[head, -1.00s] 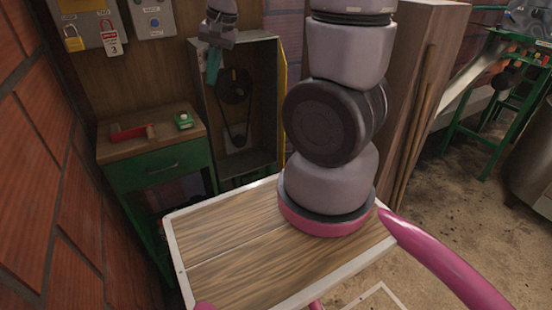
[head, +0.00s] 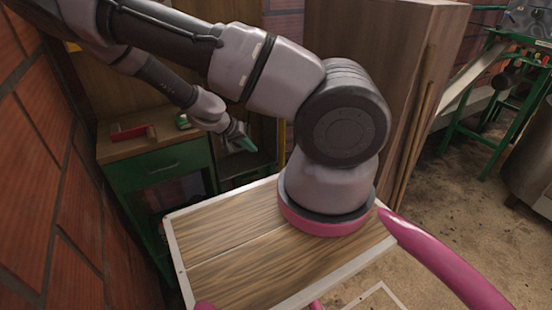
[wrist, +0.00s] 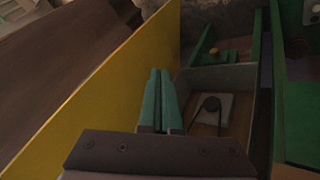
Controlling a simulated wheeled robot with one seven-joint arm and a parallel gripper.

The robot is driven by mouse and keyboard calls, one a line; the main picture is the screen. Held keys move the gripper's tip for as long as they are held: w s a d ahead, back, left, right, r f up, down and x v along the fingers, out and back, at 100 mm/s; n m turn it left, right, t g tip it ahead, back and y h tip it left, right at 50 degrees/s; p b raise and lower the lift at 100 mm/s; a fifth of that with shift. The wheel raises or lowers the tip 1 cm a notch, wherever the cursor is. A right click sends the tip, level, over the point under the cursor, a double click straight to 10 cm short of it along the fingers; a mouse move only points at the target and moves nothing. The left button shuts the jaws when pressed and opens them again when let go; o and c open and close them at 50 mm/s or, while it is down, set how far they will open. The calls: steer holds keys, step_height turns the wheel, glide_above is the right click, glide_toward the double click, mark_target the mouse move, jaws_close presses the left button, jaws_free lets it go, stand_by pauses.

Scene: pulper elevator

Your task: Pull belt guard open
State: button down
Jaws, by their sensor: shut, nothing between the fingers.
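The belt guard is a yellow panel (wrist: 110,85) that stands out from its box on the left of the wrist view. In the head view only a thin yellow strip of it (head: 281,143) shows. My gripper (wrist: 160,74) has green fingers, shut and empty, on the box side of the panel. I cannot tell whether they touch it. In the head view my gripper (head: 243,140) is low in front of the box, and my arm hides much of it.
A green cabinet (head: 160,170) with a wooden top stands left of the box, with a red-handled tool (head: 133,132) on it. A brick wall (head: 75,200) is close on the left. A wooden partition (head: 400,70) stands on the right.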

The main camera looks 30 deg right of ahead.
steer(key=d+f, duration=0.8)
steer(key=d, duration=0.1)
steer(key=shift+s+d, duration=0.2)
steer(key=shift+d, duration=0.15)
steer(key=s+d, duration=0.4)
steer(key=d, duration=0.8)
steer(key=shift+s, duration=0.15)
